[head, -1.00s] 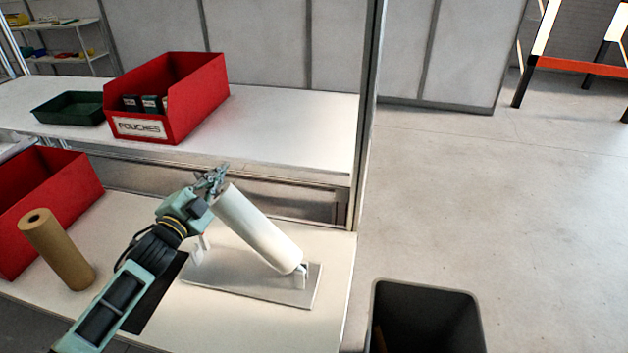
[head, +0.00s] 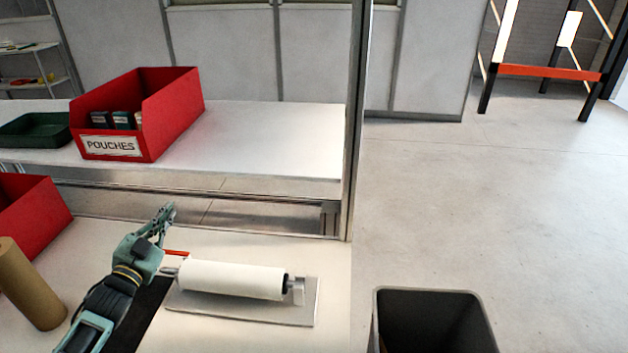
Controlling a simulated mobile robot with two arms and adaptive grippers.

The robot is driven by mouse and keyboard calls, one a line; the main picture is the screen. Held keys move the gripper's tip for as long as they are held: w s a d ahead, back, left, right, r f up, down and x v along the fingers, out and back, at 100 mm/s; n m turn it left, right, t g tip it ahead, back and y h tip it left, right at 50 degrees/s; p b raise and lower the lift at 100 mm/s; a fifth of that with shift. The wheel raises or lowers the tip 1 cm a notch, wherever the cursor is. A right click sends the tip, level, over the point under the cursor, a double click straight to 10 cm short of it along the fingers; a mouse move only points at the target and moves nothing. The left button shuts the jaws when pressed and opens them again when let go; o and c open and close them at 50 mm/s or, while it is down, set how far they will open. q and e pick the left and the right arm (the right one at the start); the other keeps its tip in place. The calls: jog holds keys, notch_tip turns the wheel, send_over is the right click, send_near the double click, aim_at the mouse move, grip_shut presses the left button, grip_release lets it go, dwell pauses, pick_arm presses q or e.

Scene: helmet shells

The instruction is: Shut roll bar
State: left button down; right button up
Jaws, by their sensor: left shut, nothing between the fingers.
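A white paper roll (head: 232,279) lies nearly level on its bar above a flat grey base plate (head: 240,312) on the workbench. The bar's right end sits in a small upright bracket (head: 297,291). At the left end, a short grey bar end and a thin red piece (head: 177,253) show beside my arm. My left gripper (head: 168,212) is shut and empty, above and to the left of the roll's left end, with its fingers pointing up and away. It partly hides the holder's left side. My right gripper is not in view.
A red POUCHES bin (head: 140,113) and a dark green tray (head: 36,130) stand on the raised shelf. Another red bin (head: 30,225) and a brown roll (head: 30,285) are at the left. A metal post (head: 355,120) rises behind. A dark bin (head: 430,320) is at lower right.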

pick_arm(q)
jog(key=shift+a+f, duration=0.25)
jog(key=shift+f, duration=0.1)
dwell(0.3)
